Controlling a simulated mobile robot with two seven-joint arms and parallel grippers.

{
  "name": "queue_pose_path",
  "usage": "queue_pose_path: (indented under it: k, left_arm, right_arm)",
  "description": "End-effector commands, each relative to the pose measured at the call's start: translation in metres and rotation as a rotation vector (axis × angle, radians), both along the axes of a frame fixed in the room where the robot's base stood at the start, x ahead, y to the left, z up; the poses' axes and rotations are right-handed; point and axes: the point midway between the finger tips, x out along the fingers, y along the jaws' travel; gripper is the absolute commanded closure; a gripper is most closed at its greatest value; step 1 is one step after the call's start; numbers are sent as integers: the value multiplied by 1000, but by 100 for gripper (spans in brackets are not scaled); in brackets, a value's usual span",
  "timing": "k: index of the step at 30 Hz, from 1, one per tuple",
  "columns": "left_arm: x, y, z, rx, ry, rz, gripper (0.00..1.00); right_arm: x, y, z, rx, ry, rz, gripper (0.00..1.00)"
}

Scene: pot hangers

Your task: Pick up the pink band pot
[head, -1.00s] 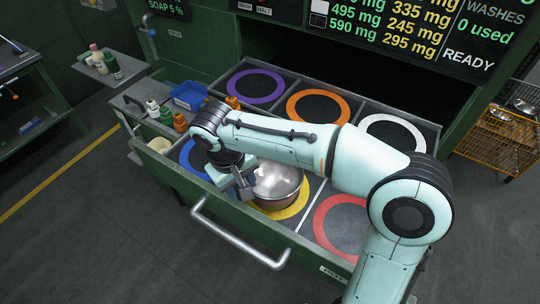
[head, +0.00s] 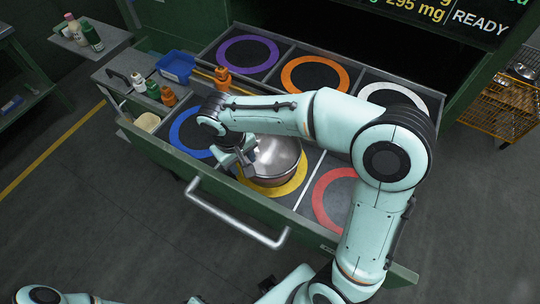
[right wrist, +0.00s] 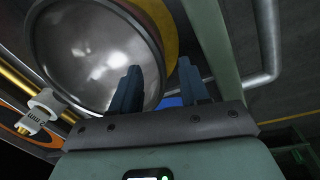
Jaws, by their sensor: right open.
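A shiny metal pot (head: 277,160) sits on the yellow ring (head: 290,189) in the front middle of the open drawer. Its outside looks brownish-pink low down; I cannot make out a clear pink band. My right gripper (head: 242,163) is at the pot's left edge, tilted down. In the right wrist view the pot (right wrist: 90,55) fills the upper left. The right gripper's fingers (right wrist: 158,90) are apart. One finger overlaps the pot's opening and the other is outside its rim. Contact cannot be told. My left gripper is not in view; part of its arm shows at the bottom left.
The drawer holds rings in several colours: blue (head: 186,140), red (head: 336,197), purple (head: 247,56), orange (head: 315,74) and white (head: 397,97). A drawer handle (head: 235,215) sticks out in front. Small bottles (head: 153,89) and a blue tray (head: 176,67) stand at left.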

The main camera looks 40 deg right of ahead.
Motion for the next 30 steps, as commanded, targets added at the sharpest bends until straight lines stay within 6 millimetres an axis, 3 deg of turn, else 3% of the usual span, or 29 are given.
queue_pose_path:
  k: [9, 17, 20, 21, 22, 30]
  left_arm:
    - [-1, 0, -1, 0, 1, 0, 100]
    - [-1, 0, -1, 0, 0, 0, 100]
    - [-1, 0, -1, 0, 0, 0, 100]
    - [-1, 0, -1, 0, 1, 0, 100]
    - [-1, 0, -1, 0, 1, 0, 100]
    - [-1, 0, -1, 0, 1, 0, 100]
  right_arm:
    - [-1, -9, -43, -1, 4, -2, 55]
    - [-1, -9, -46, 0, 1, -1, 55]
    - [0, -9, -46, 0, 1, -1, 81]
    - [0, -9, -46, 0, 1, -1, 94]
    - [0, -9, -46, 0, 1, -1, 100]
    - [0, -9, -46, 0, 0, 0, 100]
